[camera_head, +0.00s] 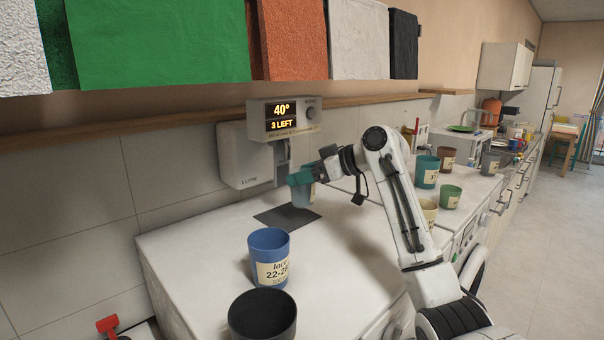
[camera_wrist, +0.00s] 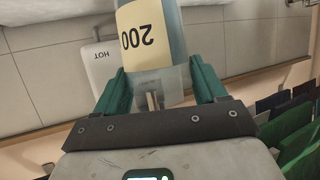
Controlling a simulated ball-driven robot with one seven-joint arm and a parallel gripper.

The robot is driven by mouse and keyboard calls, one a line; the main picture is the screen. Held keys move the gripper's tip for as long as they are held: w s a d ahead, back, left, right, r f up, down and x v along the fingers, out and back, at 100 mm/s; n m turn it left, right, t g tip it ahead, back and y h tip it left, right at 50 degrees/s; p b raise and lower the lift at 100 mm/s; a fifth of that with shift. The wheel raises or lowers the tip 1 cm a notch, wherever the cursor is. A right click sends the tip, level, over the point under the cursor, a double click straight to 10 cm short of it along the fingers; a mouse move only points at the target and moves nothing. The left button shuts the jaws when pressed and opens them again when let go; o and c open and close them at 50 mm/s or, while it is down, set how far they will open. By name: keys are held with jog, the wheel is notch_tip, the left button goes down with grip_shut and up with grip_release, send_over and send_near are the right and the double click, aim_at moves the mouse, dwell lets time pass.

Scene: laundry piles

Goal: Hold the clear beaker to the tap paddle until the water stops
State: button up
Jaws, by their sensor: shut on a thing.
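A see-through bluish beaker (camera_head: 307,194) with a pale label is held upright, or nearly so, in front of the wall dispenser, above a dark mat. In the wrist view the beaker (camera_wrist: 172,16) shows upside down with "200" on its label. My gripper (camera_head: 302,178) is shut on it, its green fingers (camera_wrist: 161,84) on either side. The white dispenser (camera_head: 240,155) hangs on the tiles, with a grey display box (camera_head: 284,117) reading "40°" and "3 LEFT". The tap paddle is not clear behind my gripper, and I cannot tell whether the beaker touches it or water runs.
A blue labelled cup (camera_head: 268,245) and a dark-topped cup (camera_head: 262,315) stand in front on the white worktop (camera_head: 190,260). Several cups, including a teal one (camera_head: 427,170) and a green one (camera_head: 450,195), stand right of my arm. Cloths (camera_head: 160,45) hang above.

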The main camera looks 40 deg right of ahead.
jog(key=shift+s, duration=0.1)
jog(key=s, duration=0.9)
jog(key=shift+s+d+p, duration=0.15)
jog(key=shift+s+p, duration=0.25)
jog(key=shift+p, duration=0.05)
